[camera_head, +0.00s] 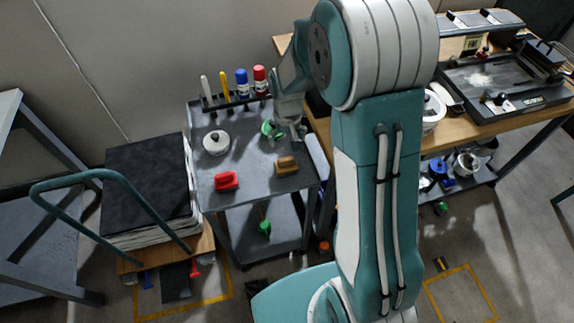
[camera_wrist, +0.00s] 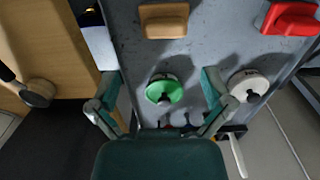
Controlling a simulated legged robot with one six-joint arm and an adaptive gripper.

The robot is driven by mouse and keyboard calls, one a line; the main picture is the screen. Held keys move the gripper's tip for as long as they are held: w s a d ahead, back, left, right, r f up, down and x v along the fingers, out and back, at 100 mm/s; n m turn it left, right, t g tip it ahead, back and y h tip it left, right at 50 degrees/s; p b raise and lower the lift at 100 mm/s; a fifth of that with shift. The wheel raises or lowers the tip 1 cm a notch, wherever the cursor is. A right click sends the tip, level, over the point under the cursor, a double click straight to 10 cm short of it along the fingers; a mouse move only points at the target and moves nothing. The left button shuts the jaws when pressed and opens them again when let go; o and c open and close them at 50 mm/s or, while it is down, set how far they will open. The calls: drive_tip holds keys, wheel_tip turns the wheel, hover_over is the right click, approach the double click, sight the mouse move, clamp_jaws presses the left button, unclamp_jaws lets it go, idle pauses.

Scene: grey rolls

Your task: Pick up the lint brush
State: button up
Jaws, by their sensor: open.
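Two brush-like blocks with raised grips lie on the grey cart top (camera_head: 240,187): a red one (camera_head: 226,181) at the front left and a tan one (camera_head: 287,166) at the front right. I cannot tell which is the lint brush. In the wrist view the tan block (camera_wrist: 164,20) is at the top middle and the red block (camera_wrist: 290,18) at the top right. My gripper (camera_head: 288,139) is open and empty above the cart's back right part. In the wrist view its fingers (camera_wrist: 161,88) spread on either side of a green round piece (camera_wrist: 164,90), apart from both blocks.
A white round piece (camera_head: 216,142) lies left of the green one. A rack (camera_head: 236,103) with upright tools and blue and red bottles lines the cart's back edge. A wooden workbench (camera_head: 520,125) stands at the right, a stacked trolley (camera_head: 150,185) at the left.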

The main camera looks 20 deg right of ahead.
sight(285, 159)
drive_tip(key=f, duration=0.1)
drive_tip(key=a+f, duration=0.1)
drive_tip(key=f, duration=0.1)
drive_tip(key=shift+f, duration=0.2)
drive_tip(key=f, duration=0.5)
drive_tip(key=shift+s+d+f, duration=0.15)
drive_tip(key=shift+s+d, duration=0.05)
drive_tip(key=shift+a, duration=0.1)
drive_tip(key=c, duration=1.1)
